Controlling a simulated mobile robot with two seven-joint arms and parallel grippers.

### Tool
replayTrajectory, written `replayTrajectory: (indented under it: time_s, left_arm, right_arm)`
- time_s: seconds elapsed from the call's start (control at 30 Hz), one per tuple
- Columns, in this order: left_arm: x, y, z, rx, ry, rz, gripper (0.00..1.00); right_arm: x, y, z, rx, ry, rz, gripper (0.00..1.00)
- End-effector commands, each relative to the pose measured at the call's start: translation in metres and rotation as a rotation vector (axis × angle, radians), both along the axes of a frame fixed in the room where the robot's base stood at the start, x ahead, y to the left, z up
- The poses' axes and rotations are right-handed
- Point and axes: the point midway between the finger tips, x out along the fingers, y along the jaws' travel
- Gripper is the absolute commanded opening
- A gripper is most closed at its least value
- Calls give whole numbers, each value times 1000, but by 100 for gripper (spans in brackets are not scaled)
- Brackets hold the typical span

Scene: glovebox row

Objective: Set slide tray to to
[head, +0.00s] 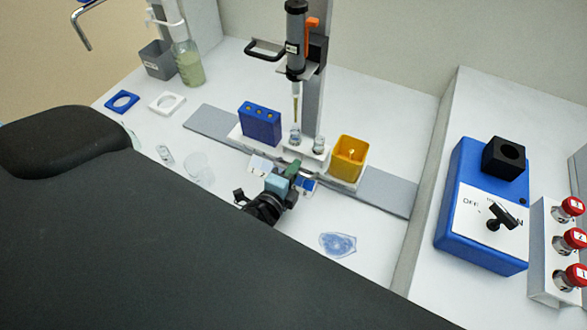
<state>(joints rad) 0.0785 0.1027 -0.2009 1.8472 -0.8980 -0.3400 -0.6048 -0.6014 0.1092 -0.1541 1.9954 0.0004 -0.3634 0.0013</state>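The slide tray (311,155) is a white carrier on a long grey rail (390,191). It bears a blue block (261,124) at the left, small clear vials (319,144) in the middle and a yellow cup (347,159) at the right. My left gripper (289,180) is at the front edge of the tray, by a small green part (293,170). Light teal and blue pieces show at its fingertips. The gripper's own wrist hides its fingers, so I cannot tell whether it grips the green part. My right gripper is not in view.
A pipette (296,40) on a grey post stands above the vials. A bottle (188,64) and grey bin are at the back left. A blue switch box (484,207) and red-topped knobs (570,241) stand right. A bluish patch (338,244) lies in front.

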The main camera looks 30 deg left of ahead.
Motion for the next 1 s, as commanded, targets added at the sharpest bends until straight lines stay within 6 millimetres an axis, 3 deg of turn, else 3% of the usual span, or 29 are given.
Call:
replayTrajectory:
  time_s: [0.37, 0.5, 0.77, 0.87, 1.0]
  left_arm:
    - [6, 0, -1, 0, 0, 0, 16]
    - [5, 0, -1, 0, 0, 0, 0]
    - [5, 1, -1, 0, 1, 0, 0]
    - [5, 10, -1, 2, 0, 2, 0]
    - [4, 39, 1, 6, -2, 2, 0]
  right_arm:
    - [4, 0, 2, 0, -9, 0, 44]
    - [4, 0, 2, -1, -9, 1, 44]
    - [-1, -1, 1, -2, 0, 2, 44]
    - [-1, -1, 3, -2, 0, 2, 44]
    - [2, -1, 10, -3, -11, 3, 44]
